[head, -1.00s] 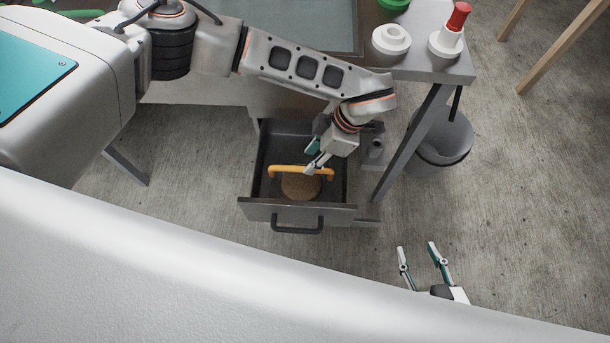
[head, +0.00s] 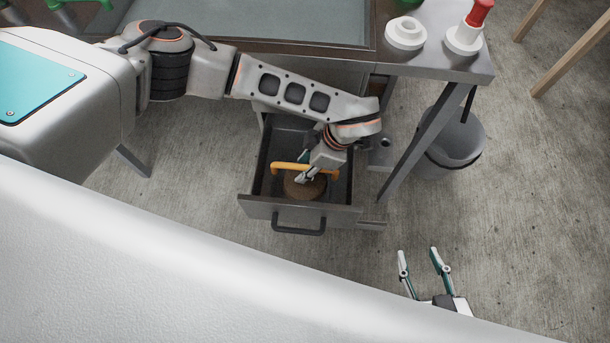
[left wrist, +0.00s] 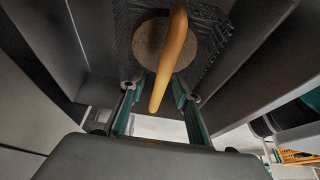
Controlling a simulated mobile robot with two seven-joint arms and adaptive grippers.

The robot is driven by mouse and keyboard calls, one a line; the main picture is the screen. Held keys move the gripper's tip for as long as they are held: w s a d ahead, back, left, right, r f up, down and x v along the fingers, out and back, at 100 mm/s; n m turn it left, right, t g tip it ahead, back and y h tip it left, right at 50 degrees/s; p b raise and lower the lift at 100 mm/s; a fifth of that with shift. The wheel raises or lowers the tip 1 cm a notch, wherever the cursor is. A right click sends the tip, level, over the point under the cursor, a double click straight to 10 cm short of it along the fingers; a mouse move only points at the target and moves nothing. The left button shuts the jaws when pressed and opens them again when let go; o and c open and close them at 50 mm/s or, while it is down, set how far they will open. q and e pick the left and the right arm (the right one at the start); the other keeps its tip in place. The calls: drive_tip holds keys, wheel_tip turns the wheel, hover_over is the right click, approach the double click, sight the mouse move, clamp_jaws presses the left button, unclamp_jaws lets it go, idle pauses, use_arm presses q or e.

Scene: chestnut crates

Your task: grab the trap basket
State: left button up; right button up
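The trap basket sits in the open drawer (head: 300,213). In the left wrist view it is a dark wire basket (left wrist: 210,42) with a yellow-orange handle (left wrist: 170,65) arching toward me and a round brown pad (left wrist: 150,43) inside. In the head view the handle (head: 288,167) spans the drawer above the brown pad (head: 296,190). My left gripper (head: 306,175) is at the handle; in the wrist view its fingers (left wrist: 153,98) are apart, one on each side of the handle. I see no grip on it. My right gripper (head: 421,262) is open and empty, away from the drawer.
The drawer walls stand close around my left gripper. The metal table (head: 452,67) above bears a white ring-shaped part (head: 404,34) and a red-topped white part (head: 470,28). A grey bin (head: 452,140) stands right of the table leg. The floor in front is clear.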

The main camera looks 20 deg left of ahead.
use_arm(q)
drive_tip(key=shift+f, duration=0.25)
idle(0.5)
clamp_jaws()
